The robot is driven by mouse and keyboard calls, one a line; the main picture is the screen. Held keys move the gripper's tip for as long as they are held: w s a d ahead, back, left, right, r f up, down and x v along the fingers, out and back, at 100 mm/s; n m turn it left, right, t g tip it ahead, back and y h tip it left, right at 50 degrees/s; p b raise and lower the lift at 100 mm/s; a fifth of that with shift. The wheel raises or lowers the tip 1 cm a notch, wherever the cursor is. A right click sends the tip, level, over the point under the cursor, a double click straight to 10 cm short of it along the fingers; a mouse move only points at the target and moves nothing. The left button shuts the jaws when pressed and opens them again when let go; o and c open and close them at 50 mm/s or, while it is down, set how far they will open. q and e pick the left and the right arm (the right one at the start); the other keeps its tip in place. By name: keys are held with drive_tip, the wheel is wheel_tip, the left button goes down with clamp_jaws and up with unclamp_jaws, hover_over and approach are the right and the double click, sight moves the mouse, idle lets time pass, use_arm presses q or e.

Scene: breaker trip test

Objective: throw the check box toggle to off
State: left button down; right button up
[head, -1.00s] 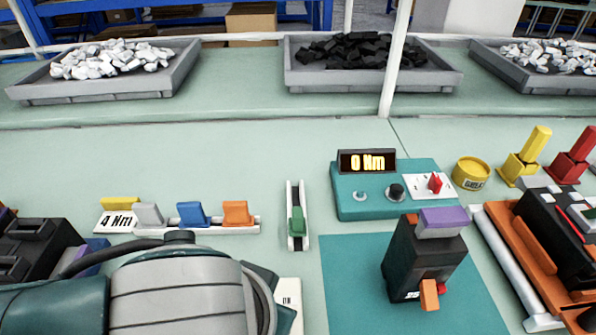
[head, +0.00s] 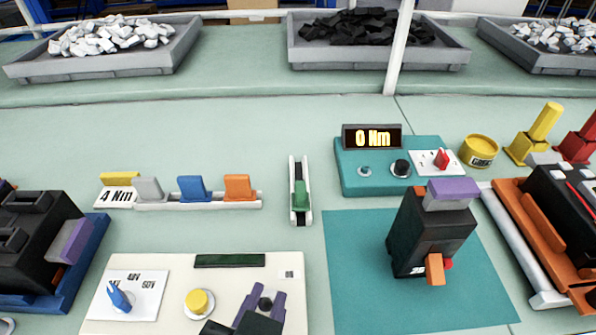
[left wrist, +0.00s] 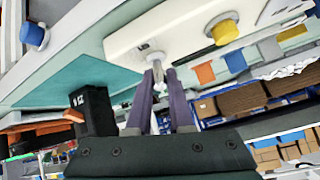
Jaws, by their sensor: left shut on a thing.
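The check box (head: 225,278) is a cream panel at the bottom of the head view, with a dark strip, a yellow button (head: 198,301) and a blue selector knob (head: 119,297). Its toggle (head: 265,303) stands near the right end. My left gripper (head: 264,294) has its purple fingers on either side of the toggle, shut on it. In the left wrist view the pale toggle (left wrist: 153,58) shows at the fingertips (left wrist: 159,74) against the cream box (left wrist: 182,38). The toggle's exact tilt is hard to tell. My right gripper is not in view.
A black breaker (head: 410,240) with an orange lever stands on a teal mat (head: 360,300) to the right. Behind it is a teal unit (head: 362,184) reading 0 Nm. A rail with coloured clips (head: 192,189) lies behind the check box. A green-slider rail (head: 300,190) stands between.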

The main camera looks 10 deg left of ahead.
use_arm(q)
drive_tip(key=c, duration=0.8)
unclamp_jaws()
drive_tip(key=v, duration=1)
drive_tip(key=shift+p, duration=0.4)
